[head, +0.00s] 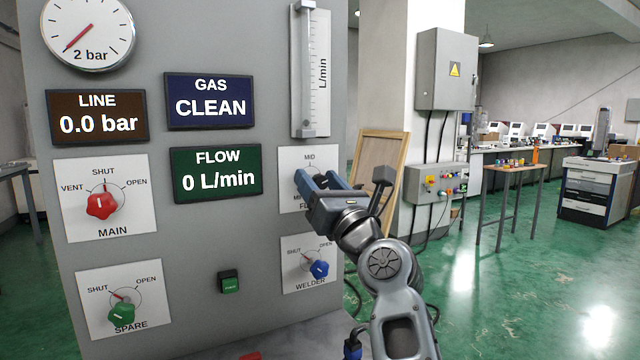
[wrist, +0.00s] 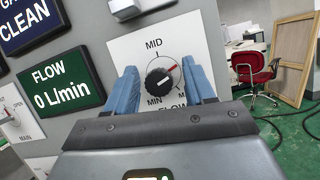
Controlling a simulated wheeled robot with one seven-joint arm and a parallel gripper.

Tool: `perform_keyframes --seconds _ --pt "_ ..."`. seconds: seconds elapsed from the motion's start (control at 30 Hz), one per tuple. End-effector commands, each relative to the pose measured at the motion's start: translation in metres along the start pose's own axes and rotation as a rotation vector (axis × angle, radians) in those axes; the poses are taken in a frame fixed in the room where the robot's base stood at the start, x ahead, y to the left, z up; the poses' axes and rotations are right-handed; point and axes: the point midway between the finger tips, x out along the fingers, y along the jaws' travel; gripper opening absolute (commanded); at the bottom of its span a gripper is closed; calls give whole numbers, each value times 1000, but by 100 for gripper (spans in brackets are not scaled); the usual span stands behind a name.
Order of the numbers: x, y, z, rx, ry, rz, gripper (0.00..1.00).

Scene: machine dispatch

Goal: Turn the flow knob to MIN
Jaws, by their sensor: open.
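The flow knob (wrist: 161,81) is a round black dial on a white plate (wrist: 191,34), marked MID at the top and MIN at the lower left. A label starting with M at the lower right is partly hidden by a finger. In the head view my gripper (head: 318,179) covers the knob. The green FLOW display (head: 216,173) reads 0 L/min.
The same panel bears a red MAIN knob (head: 102,206), a green SPARE knob (head: 121,314), a blue WELDER knob (head: 319,269) below my gripper, and a green button (head: 228,282). A vertical flow tube (head: 311,70) stands above the flow plate. Open green floor lies right.

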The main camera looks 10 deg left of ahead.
Motion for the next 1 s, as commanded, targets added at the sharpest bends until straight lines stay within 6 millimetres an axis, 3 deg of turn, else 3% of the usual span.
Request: perform_keyframes --seconds 0.1,0.67,1.0 --pt "0 0 0 0 0 0 53" --pt "0 0 0 0 0 0 0" --pt "-1 0 -1 -42 3 18 0"
